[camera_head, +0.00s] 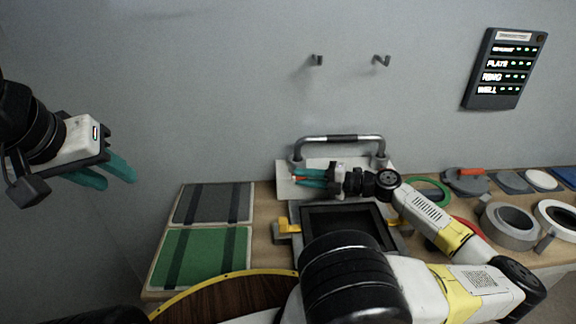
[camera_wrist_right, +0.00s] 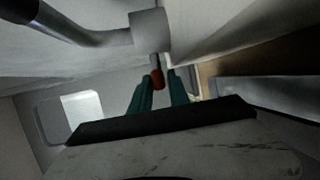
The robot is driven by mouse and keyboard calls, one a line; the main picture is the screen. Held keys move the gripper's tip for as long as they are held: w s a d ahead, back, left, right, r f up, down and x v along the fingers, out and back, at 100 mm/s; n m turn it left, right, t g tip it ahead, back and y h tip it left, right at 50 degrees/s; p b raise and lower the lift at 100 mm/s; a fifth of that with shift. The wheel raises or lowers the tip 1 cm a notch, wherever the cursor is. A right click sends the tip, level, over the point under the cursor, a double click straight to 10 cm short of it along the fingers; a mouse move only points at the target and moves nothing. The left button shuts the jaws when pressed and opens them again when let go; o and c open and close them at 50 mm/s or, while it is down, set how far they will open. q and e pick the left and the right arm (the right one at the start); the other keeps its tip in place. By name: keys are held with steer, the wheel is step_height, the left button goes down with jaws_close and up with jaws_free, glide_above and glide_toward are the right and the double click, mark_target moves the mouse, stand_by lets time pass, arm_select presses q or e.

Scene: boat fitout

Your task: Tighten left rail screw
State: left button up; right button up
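A grab rail (camera_head: 342,139) with a dark middle grip stands on a white plate (camera_head: 285,187) at the back of the bench. In the right wrist view the rail (camera_wrist_right: 88,36) ends in a grey post (camera_wrist_right: 150,30). A small red-tipped screw (camera_wrist_right: 157,79) sticks out below this post. My right gripper (camera_head: 300,178) is by the rail's left end. Its teal fingers (camera_wrist_right: 161,82) stand on either side of the red tip; whether they press on it I cannot tell. My left gripper (camera_head: 121,183) is open and empty, raised at the left, away from the bench.
A dark framed hatch (camera_head: 293,214) with yellow clips lies in front of the rail, partly behind my right arm. Green (camera_head: 208,257) and grey panels (camera_head: 188,203) lie at left. Rings and discs (camera_head: 508,226) crowd the right. A status board (camera_head: 503,68) and two hooks (camera_head: 317,60) are on the wall.

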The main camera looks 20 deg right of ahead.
steer(key=v, duration=0.7)
steer(key=shift+d, duration=0.1)
steer(key=shift+s+d, duration=0.2)
steer(key=shift+d, duration=0.25)
steer(key=shift+a, duration=0.1)
